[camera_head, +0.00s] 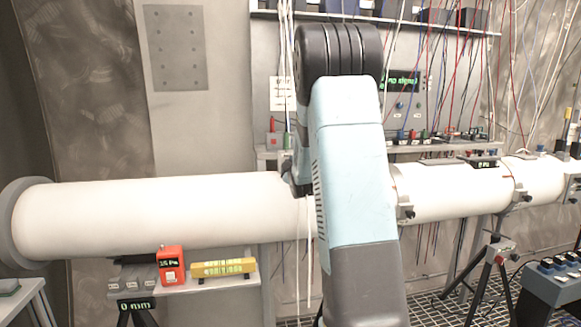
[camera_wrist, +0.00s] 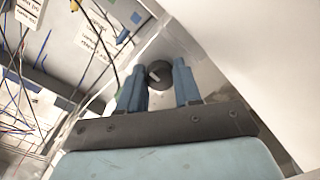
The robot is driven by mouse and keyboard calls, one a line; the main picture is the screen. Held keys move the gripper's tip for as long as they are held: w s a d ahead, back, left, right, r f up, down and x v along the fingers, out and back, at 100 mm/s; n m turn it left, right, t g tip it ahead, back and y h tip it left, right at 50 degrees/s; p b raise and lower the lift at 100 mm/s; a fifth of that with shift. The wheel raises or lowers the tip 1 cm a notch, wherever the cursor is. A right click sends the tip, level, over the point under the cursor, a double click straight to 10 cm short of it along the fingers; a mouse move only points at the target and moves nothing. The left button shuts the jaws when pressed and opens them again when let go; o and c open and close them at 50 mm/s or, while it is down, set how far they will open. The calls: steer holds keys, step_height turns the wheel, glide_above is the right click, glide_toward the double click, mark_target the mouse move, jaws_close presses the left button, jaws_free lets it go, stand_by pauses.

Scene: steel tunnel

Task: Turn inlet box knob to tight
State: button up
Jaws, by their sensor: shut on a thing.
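A dark round knob (camera_wrist: 159,73) with a light bar across its face shows in the wrist view, on a pale grey housing. I take it to be the inlet box knob. My gripper (camera_wrist: 160,82) has its two blue fingers on either side of the knob, shut on it. Any tight mark or pointer scale is too small to read. In the head view my arm hides the gripper and the knob.
A long white pipe (camera_head: 150,215) runs across the head view, behind my arm. Cables hang at the back. In the wrist view a white surface (camera_wrist: 265,50) lies close at right.

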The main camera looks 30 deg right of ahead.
steer(key=m, duration=0.4)
steer(key=shift+s+f+m, duration=0.1)
steer(key=shift+f+m, duration=0.2)
steer(key=shift+f, duration=0.05)
steer(key=m, duration=0.4)
steer(key=shift+m, duration=0.3)
steer(key=m, duration=0.4)
steer(key=shift+m, duration=0.3)
steer(key=shift+a+m, duration=0.1)
steer(key=shift+m, duration=1.6)
steer(key=o, duration=0.8)
steer(key=shift+c, duration=0.2)
steer(key=shift+o, duration=1.4)
steer(key=shift+r, duration=0.2)
